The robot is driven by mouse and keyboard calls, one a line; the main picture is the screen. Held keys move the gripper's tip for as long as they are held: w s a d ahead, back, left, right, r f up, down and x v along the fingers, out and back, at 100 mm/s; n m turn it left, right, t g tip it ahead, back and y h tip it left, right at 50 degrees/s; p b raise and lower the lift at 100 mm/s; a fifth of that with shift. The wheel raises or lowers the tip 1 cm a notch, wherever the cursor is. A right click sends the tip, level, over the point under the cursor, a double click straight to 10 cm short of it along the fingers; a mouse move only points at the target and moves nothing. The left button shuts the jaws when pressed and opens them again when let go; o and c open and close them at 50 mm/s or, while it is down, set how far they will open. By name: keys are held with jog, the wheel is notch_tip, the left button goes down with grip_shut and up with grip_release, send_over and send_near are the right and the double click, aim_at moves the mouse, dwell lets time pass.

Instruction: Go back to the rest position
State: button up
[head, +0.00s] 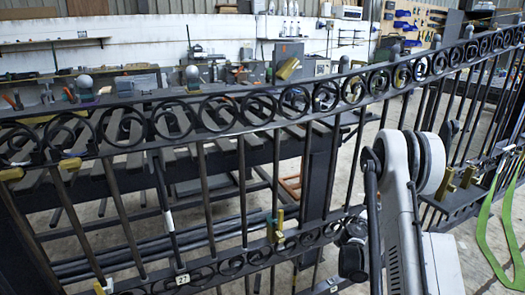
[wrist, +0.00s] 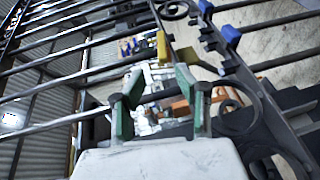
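A black scroll gate (head: 318,170) with rings and vertical bars spans the head view. My arm rises in front of its right part in the head view, and I cannot clearly make out the fingers there. In the wrist view my gripper (wrist: 158,88) has two green-padded fingers spread apart. Nothing is visibly held between them. Dark bars of the gate (wrist: 70,70) run across the wrist view behind the fingers, and a yellow block (wrist: 163,46) shows beyond the fingertips. I cannot tell whether the fingers touch any bar.
A green strap (head: 484,232) hangs at the right. A cluttered workbench (head: 25,78) stands behind. Blue clamps (wrist: 229,38) show in the wrist view.

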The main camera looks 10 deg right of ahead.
jog(key=s+a+r+m+y, duration=0.2)
jog(key=s+a+r+y, duration=0.1)
jog(key=a+r, duration=0.7)
jog(key=s+a+r+m+y, duration=0.2)
jog(key=s+a+r, duration=0.2)
jog(key=a+r, duration=0.6)
jog(key=s+a+r+m+g+y, duration=0.25)
jog(key=s+a+y, duration=0.65)
jog(key=s+a, duration=1.65)
notch_tip(320, 180, up, 19)
jog(key=s+d+p, duration=0.1)
jog(key=d+p, duration=0.1)
jog(key=p, duration=1.6)
jog(key=shift+s+f, duration=0.2)
jog(key=shift+d+n+t, duration=0.1)
jog(key=shift+n+t, duration=0.15)
